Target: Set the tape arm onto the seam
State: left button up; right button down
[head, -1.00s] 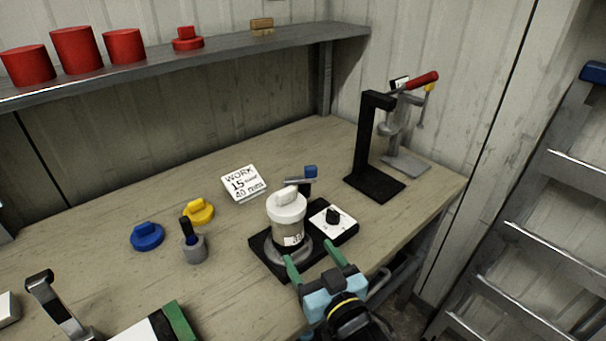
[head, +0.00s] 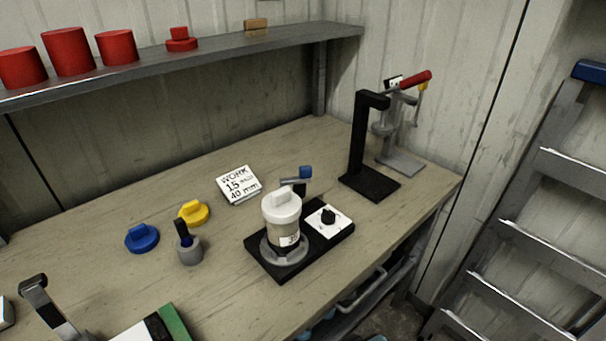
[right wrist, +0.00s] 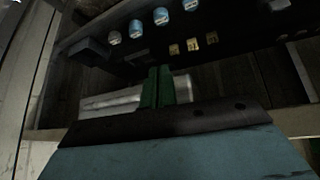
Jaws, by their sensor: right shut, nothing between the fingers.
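A clear canister (head: 284,232) with a white lid (head: 281,206) and a printed label stands upright on a grey round seat on a black base (head: 318,246). Behind it, a small grey arm with a blue end (head: 305,172) sits on a dark post; it looks like the tape arm. It appears swung out beside the canister, apart from it. The seam is probably where lid and body meet; I cannot make out tape there. My right gripper (right wrist: 157,86) is shut and empty in the right wrist view, its green fingers together.
A white dial plate (head: 328,219) shares the black base. A black stand (head: 368,180) and a grey lever press (head: 400,160) stand at the back right. A blue cap (head: 142,238), yellow cap (head: 194,212) and grey cup (head: 190,250) lie left. The right wrist view shows a dark rack (right wrist: 120,25).

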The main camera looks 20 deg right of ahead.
jog(key=s+f+g, duration=0.2)
jog(key=s+f, duration=0.2)
jog(key=f, duration=0.8)
jog(key=s+d+f+g, duration=0.2)
jog(key=s+f, duration=0.7)
jog(key=s, duration=0.2)
jog(key=s+d+f+n+g, duration=0.1)
jog(key=s+d+f, duration=0.1)
jog(key=s+f, duration=0.7)
jog(key=s, duration=0.3)
jog(key=shift+g, duration=0.4)
